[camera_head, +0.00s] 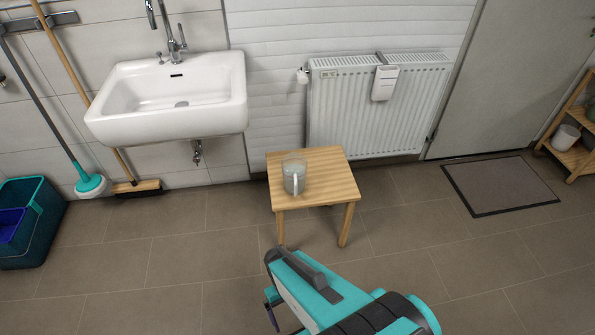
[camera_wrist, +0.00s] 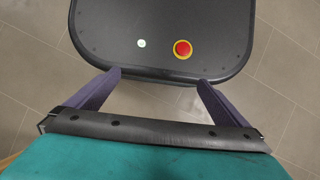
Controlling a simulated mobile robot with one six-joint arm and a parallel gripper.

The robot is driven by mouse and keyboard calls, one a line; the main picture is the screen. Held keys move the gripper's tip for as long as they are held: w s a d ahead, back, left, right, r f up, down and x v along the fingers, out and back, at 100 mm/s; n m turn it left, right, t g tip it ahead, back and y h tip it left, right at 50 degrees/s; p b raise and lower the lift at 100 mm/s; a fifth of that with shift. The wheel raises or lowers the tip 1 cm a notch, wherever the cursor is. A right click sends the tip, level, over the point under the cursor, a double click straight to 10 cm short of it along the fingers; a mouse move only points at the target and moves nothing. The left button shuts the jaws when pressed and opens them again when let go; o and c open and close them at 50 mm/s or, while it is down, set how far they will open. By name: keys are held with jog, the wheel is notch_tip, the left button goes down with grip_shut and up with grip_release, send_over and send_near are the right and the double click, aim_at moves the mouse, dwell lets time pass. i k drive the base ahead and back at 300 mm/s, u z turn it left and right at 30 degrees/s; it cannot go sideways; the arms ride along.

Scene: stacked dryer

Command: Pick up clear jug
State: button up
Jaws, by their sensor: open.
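The clear jug (camera_head: 294,178) stands upright on a small wooden stool (camera_head: 335,187) in the head view, with its handle toward me. My gripper (camera_wrist: 158,78) shows in the wrist view with its two purple fingers spread apart and nothing between them. In the head view my arm is in the lower middle, in front of the stool and well apart from the jug. The gripper's fingers are mostly hidden there. The wrist view does not show the jug; it looks down at my own base and the tiled floor.
A white sink (camera_head: 170,95) hangs on the wall left of the stool. A radiator (camera_head: 345,110) is behind it. A broom (camera_head: 137,188), mop (camera_head: 91,184) and teal bucket (camera_head: 40,225) stand at left. A doormat (camera_head: 498,184) and wooden shelf (camera_head: 565,155) are at right. Floor around the stool is clear.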

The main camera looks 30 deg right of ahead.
aim_at(295, 165)
jog(key=z, duration=0.25)
jog(key=k, duration=0.15)
jog(key=u, duration=2.7)
jog(key=k, duration=0.8)
jog(key=z, duration=0.15)
